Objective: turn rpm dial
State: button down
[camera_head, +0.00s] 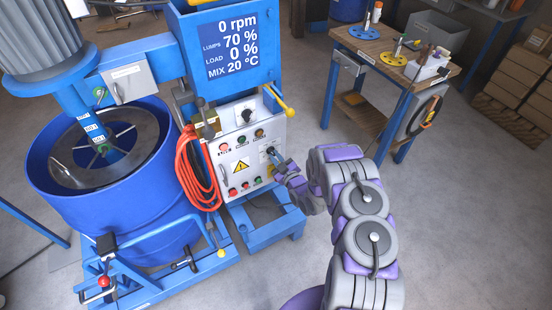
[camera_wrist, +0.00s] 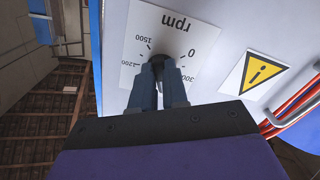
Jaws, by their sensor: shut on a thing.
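The blue display (camera_head: 231,47) above reads 0 rpm, lumps 70 %, load 0 %, mix 20 °C.
A yellow warning sign (camera_wrist: 263,72) sits beside the scale. Orange cables (camera_head: 190,170) hang left of the panel. A yellow-tipped lever (camera_head: 288,111) juts out above my gripper. A blue drum (camera_head: 60,200) stands left. A workbench (camera_head: 375,48) stands right. The floor between is clear.

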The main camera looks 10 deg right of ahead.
jog(key=shift+s+f, duration=0.1)
jog(key=shift+f, duration=0.15)
jog(key=c, duration=1.4)
grip_release()
jog(key=shift+c, duration=0.2)
jog(key=o, duration=0.3)
jog(key=shift+r, duration=0.15)
jog(key=p+v, duration=0.3)
jog(key=v, duration=1.4)
jog(key=shift+d, duration=0.1)
